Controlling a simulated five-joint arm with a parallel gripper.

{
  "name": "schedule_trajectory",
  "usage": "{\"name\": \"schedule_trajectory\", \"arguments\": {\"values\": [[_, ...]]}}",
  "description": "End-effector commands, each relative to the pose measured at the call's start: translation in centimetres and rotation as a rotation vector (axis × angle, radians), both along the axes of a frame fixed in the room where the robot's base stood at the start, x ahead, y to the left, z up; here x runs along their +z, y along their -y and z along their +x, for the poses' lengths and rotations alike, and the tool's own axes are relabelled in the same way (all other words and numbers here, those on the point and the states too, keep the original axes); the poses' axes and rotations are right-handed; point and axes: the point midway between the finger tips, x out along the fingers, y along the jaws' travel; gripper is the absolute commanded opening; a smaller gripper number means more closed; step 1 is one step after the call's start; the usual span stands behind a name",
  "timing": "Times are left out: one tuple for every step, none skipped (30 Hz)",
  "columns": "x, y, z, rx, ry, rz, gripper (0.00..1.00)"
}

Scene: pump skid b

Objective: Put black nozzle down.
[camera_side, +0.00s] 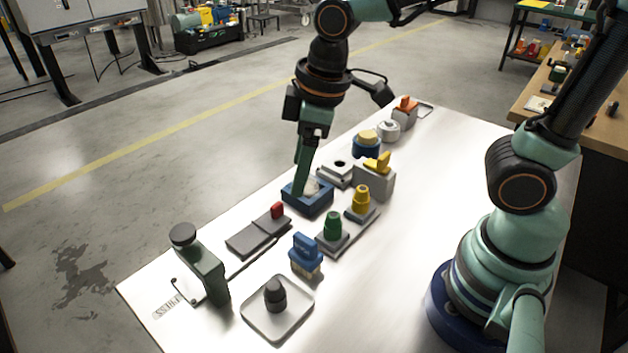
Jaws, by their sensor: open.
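The black nozzle (275,294) stands upright on a pale square tray (262,326) near the front of the white table. My gripper (302,182) is up and back from it, pointing down at a blue open box (309,206) with something whitish inside. The fingers are open. The fingertips are at or just above the box's left side; I cannot tell whether they touch it. Nothing shows held between them.
Green (333,226) and yellow (361,199) nozzles stand on a grey base. A blue connector (305,254), a grey slider block with a red knob (277,211) and a dark green post (202,265) surround the tray.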

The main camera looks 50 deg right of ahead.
Motion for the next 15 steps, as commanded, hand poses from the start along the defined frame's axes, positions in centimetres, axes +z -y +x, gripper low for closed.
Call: {"name": "schedule_trajectory", "arguments": {"values": [[1.1,2.2,0.1,-0.119,0.043,0.028,0.75],[1.6,3.3,0.0,-0.182,0.065,0.044,0.75],[2.1,4.7,-0.1,-0.263,0.092,0.063,0.75],[2.4,5.6,-0.2,-0.320,0.111,0.077,0.75],[2.8,6.5,-0.4,-0.374,0.131,0.090,0.75],[3.1,7.6,-0.6,-0.439,0.153,0.106,0.75],[3.4,8.3,-0.7,-0.484,0.168,0.118,0.75],[3.6,8.9,-0.9,-0.523,0.182,0.128,0.75],[3.8,9.6,-1.1,-0.568,0.199,0.140,0.75],[3.9,10.0,-1.2,-0.597,0.209,0.146,0.75],[4.0,10.4,-1.3,-0.620,0.217,0.153,0.75],[4.1,10.7,-1.4,-0.646,0.227,0.159,0.75],[4.2,10.9,-1.5,-0.658,0.232,0.163,0.75],[4.2,11.1,-1.6,-0.668,0.235,0.166,0.75],[4.2,11.2,-1.6,-0.677,0.237,0.168,0.75]]}}
